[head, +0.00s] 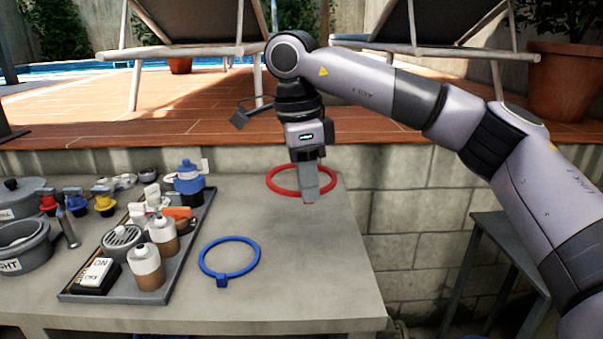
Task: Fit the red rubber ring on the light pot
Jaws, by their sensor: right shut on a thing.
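The red rubber ring (271,184) is at the back right of the grey table. My right gripper (311,197) points down and is shut on the ring's near side. I cannot tell whether the ring rests on the table or is just above it. The fingers hide a small part of it. The light pot (27,263) is a grey round pot at the left edge of the view, with a label of which "GHT" shows. It is cut off by the picture edge and stands well apart from the ring. My left gripper is out of view.
A blue ring (222,280) lies at the table's front middle. A dark tray (187,243) with bottles and small parts stands between pot and rings. Another grey pot (25,197) is behind the light pot. The table's right part is clear. A block wall (400,200) rises behind.

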